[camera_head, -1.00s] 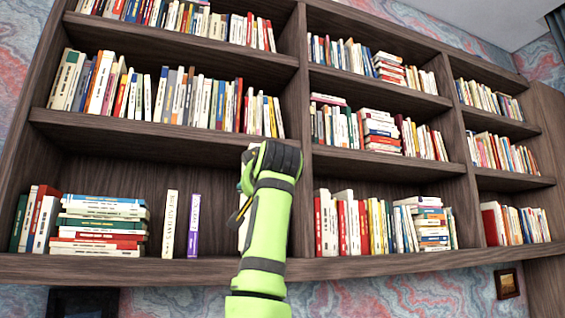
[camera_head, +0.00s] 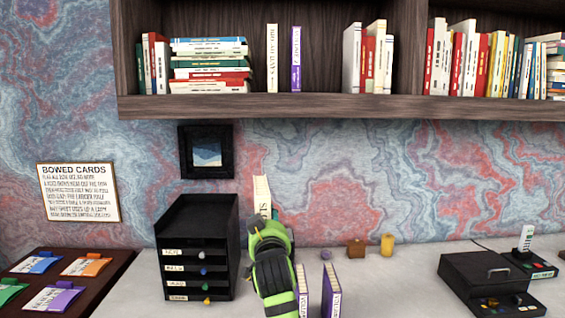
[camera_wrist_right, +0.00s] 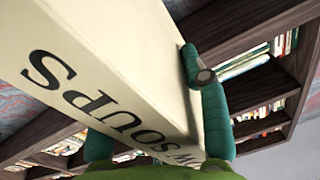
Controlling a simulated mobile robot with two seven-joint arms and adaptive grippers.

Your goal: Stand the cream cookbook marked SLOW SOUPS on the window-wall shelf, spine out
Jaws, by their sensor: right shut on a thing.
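The cream cookbook (camera_head: 262,193) stands up out of my right gripper (camera_head: 268,235) in the head view, slightly tilted. In the right wrist view the cookbook (camera_wrist_right: 115,70) fills the middle, its face lettered "SOUPS", with the teal fingers of my right gripper (camera_wrist_right: 150,115) on either side, shut on it. In the head view the book shows below the shelf (camera_head: 350,107), against the marbled wall. On the shelf a cream book (camera_head: 272,58) and a purple book (camera_head: 296,60) stand apart, with a gap right of the purple one. My left gripper is not in view.
A stack of flat books (camera_head: 208,68) lies left on the shelf; upright books (camera_head: 368,58) stand right of the gap. Below are a black drawer unit (camera_head: 200,245), two purple books (camera_head: 331,288) close beside my arm, a framed picture (camera_head: 206,152) and a black box (camera_head: 490,285).

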